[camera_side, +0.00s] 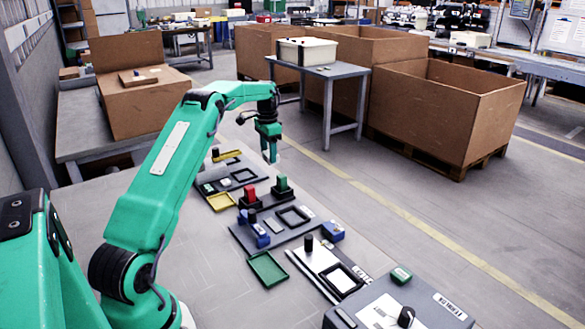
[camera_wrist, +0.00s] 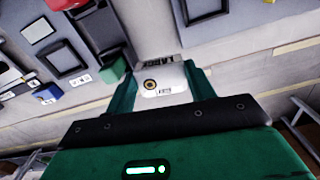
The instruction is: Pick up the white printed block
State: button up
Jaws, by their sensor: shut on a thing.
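The white printed block (camera_wrist: 174,78) is between the two green fingers of my gripper (camera_wrist: 162,72) in the wrist view. It bears a dark ring with an orange centre and a small printed label. My gripper is shut on it, one finger at each side. In the side view my gripper (camera_side: 270,152) hangs pointing down at the far end of the row of fixtures, above the table. The block can hardly be made out there.
Dark fixtures with square recesses line the table. A red block (camera_side: 250,194), a green block (camera_side: 282,183) and blue blocks (camera_side: 332,231) stand among them. A yellow tray (camera_side: 220,202) and a green tray (camera_side: 268,269) lie on the left. Large brown boxes (camera_side: 440,110) stand beyond, on the floor.

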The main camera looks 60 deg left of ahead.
jog(key=shift+r, duration=0.35)
jog(key=shift+r, duration=0.1)
dwell(0.3)
